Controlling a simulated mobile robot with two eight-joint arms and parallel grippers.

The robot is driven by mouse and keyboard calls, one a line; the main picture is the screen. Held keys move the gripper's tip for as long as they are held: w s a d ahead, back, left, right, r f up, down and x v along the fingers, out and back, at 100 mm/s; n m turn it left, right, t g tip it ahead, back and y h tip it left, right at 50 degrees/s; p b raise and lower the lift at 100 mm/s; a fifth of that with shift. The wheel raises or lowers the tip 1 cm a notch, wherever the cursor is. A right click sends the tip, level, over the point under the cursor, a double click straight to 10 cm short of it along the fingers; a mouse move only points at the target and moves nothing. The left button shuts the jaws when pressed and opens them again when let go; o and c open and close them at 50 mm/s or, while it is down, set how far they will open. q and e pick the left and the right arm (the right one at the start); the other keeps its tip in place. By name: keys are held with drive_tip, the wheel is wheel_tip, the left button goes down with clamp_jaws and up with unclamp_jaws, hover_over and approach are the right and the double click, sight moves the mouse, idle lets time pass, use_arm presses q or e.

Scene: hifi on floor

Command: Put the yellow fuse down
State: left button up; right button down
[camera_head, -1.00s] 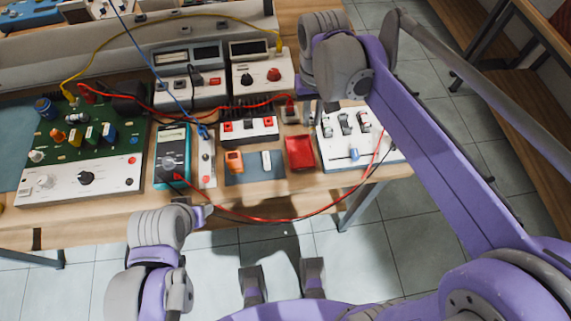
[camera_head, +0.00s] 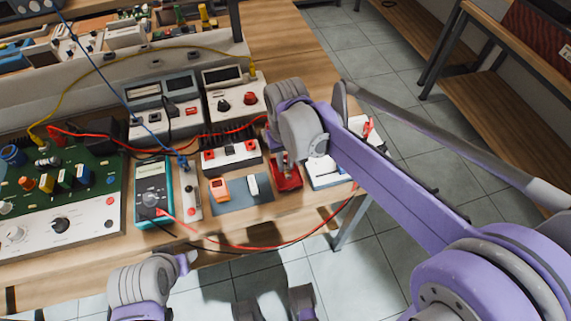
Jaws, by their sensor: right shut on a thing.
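My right gripper (camera_head: 286,163) is over the small red tray (camera_head: 290,184), pointing down. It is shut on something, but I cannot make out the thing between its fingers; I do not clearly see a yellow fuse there. I cannot tell whether the held thing touches the tray. My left gripper (camera_head: 187,262) is at the front edge of the bench, low in the picture; its fingers are too small to read.
An orange item (camera_head: 220,189) and a white item (camera_head: 253,185) lie on a grey mat (camera_head: 237,198) left of the tray. A teal multimeter (camera_head: 152,190), a green circuit board (camera_head: 90,160) and a white switch panel (camera_head: 328,180) are nearby. A red lead hangs at the front edge.

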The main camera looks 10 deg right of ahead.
sight(285, 167)
drive_tip(key=shift+f, duration=0.45)
drive_tip(key=shift+f, duration=0.2)
drive_tip(key=c, duration=0.8)
unclamp_jaws()
drive_tip(key=shift+c, duration=0.2)
drive_tip(key=shift+r, duration=0.15)
wheel_tip(285, 167, up, 12)
drive_tip(key=p, duration=0.2)
drive_tip(key=s+d+f+t, duration=0.2)
drive_tip(key=s+d+f, duration=0.1)
drive_tip(key=s+f, duration=0.3)
drive_tip(key=s+d+f+t, duration=0.3)
drive_tip(key=s+f, duration=0.4)
drive_tip(key=s, duration=0.3)
drive_tip(key=shift+d+f, duration=0.15)
drive_tip(key=shift+d, duration=0.2)
